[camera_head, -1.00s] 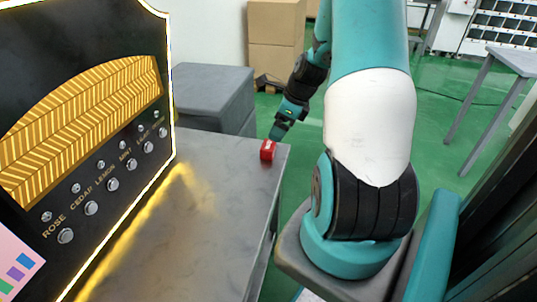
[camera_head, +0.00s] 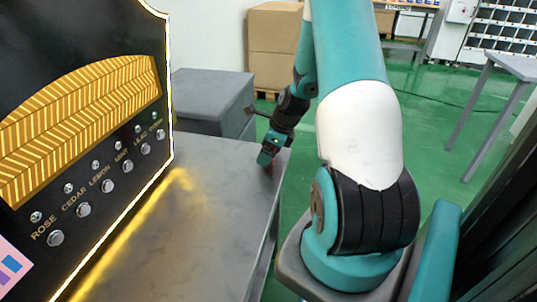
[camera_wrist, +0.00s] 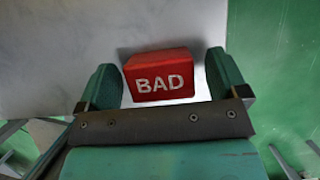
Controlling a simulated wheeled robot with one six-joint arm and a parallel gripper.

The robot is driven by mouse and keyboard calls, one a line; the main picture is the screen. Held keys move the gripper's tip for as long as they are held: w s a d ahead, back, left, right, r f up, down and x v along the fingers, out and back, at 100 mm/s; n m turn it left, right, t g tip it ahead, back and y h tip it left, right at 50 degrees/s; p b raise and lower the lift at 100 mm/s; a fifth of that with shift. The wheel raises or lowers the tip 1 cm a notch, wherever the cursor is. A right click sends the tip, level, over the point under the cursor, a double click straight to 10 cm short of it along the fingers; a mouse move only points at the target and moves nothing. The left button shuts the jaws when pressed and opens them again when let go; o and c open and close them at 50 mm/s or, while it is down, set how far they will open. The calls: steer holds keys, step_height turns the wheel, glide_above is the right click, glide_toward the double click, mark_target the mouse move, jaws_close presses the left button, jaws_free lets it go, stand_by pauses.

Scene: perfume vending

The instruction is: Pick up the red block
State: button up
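The red block (camera_wrist: 159,76) with the word BAD on it sits on the grey table near its far right corner. In the wrist view it lies between the two green fingers of my gripper (camera_wrist: 163,80). The fingers are apart; a gap shows at the right finger, and the left finger is very close to the block. In the head view my gripper (camera_head: 266,157) is down at the table corner and hides most of the block.
A black panel (camera_head: 85,120) with a glowing edge, buttons and scent names stands on the left of the table (camera_head: 190,230). A grey box (camera_head: 212,98) and cardboard boxes (camera_head: 275,45) stand behind. The table top between panel and gripper is clear.

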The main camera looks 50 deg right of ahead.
steer(key=c, duration=0.9)
